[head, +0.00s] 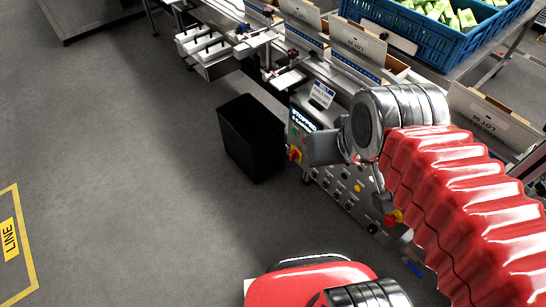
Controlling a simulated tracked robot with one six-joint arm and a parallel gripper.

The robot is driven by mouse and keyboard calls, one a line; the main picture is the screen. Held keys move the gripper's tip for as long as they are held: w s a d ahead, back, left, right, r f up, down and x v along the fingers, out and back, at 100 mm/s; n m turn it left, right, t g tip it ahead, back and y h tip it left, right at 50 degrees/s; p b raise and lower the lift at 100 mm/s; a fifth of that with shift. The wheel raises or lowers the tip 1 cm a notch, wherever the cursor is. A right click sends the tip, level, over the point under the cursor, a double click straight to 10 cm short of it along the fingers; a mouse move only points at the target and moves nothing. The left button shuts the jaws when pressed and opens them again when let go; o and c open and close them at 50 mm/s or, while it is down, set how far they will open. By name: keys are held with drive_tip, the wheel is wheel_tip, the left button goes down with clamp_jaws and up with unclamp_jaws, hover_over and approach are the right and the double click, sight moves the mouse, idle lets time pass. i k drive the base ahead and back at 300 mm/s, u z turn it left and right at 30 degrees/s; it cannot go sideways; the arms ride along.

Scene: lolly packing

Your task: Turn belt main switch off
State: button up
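The belt's control panel (344,190) is a grey metal face with several knobs and buttons, partly hidden behind my arm. A red-and-yellow switch (395,217) sits at its lower right. Another red-and-yellow control (295,154) sits at its left edge. I cannot tell from their small size which one is the main switch. My gripper (383,202) shows as a small dark grey end below the chrome wrist, close to the lower-right switch. Whether it touches it is unclear. Its fingers are too small and overlapped to read as open or shut.
A black bin (251,137) stands on the floor left of the panel. The conveyor (331,65) carries several cartons and runs up left. A blue crate (455,40) with green packs stands behind it. The grey floor (130,170) at left is clear.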

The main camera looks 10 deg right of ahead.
sight(295, 155)
drive_tip(key=u, duration=1.3)
drive_tip(key=i, duration=1)
drive_tip(key=u, duration=0.05)
